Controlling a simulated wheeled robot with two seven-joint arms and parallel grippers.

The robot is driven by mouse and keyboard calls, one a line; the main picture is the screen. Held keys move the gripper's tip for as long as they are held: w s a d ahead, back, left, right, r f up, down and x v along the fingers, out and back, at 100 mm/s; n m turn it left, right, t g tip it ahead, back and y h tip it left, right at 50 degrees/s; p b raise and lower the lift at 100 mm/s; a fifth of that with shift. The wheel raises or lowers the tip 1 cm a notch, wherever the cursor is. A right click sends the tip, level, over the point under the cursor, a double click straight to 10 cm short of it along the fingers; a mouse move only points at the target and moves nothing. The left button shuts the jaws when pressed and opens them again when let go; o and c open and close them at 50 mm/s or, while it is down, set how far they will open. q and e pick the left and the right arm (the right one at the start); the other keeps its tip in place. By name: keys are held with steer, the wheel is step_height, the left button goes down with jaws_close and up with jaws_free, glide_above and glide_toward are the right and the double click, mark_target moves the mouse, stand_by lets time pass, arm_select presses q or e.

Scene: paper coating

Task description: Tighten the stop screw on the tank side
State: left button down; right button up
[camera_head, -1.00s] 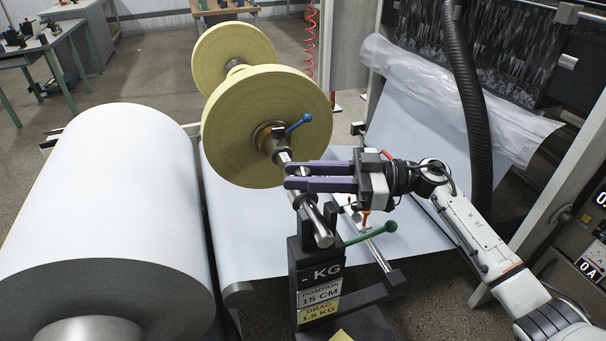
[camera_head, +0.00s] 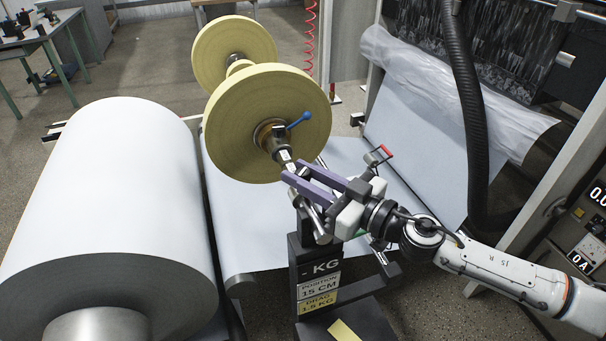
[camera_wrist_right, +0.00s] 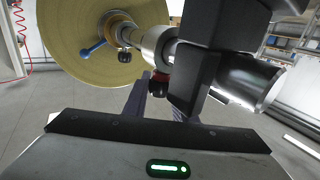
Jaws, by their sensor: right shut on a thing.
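My right gripper (camera_head: 294,172) has its purple fingers at the shaft, just in front of the near yellow disc (camera_head: 245,130). The right wrist view shows a small dark red and black screw knob (camera_wrist_right: 160,83) under the shaft, between the fingers (camera_wrist_right: 160,98). The gripper is shut on this knob, the likely stop screw. A second black knob (camera_wrist_right: 125,57) sits on the collar by the disc, near a blue lever (camera_head: 299,121). In the head view the fingers hide the held knob. My left gripper is not in view.
A large white paper roll (camera_head: 105,185) fills the left. A dark stand (camera_head: 318,267) with a weight label is below the shaft. A red-handled bar (camera_head: 385,151) lies behind my wrist. A black hose (camera_head: 468,120) hangs at the right.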

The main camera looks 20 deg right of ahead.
steer(key=m+t+h+b, duration=0.1)
steer(key=m+h, duration=0.1)
steer(key=h, duration=0.1)
steer(key=m+t+h, duration=0.1)
steer(key=m+h, duration=0.1)
steer(key=h, duration=0.1)
steer(key=shift+a+f+t+b, duration=0.15)
steer(key=shift+t+b, duration=0.15)
steer(key=shift+b, duration=0.1)
steer(key=m+h+b, duration=0.2)
steer(key=m+h, duration=0.1)
steer(key=h, duration=0.1)
steer(key=shift+r+m+h+b, duration=0.25)
steer(key=shift+m+h+b, duration=0.3)
steer(key=shift+h, duration=0.65)
steer(key=shift+d, duration=0.2)
steer(key=shift+r, duration=0.1)
steer(key=o, duration=1)
steer(key=shift+w, duration=0.1)
steer(key=shift+o, duration=0.2)
steer(key=shift+a+f, duration=0.1)
steer(key=shift+f, duration=0.1)
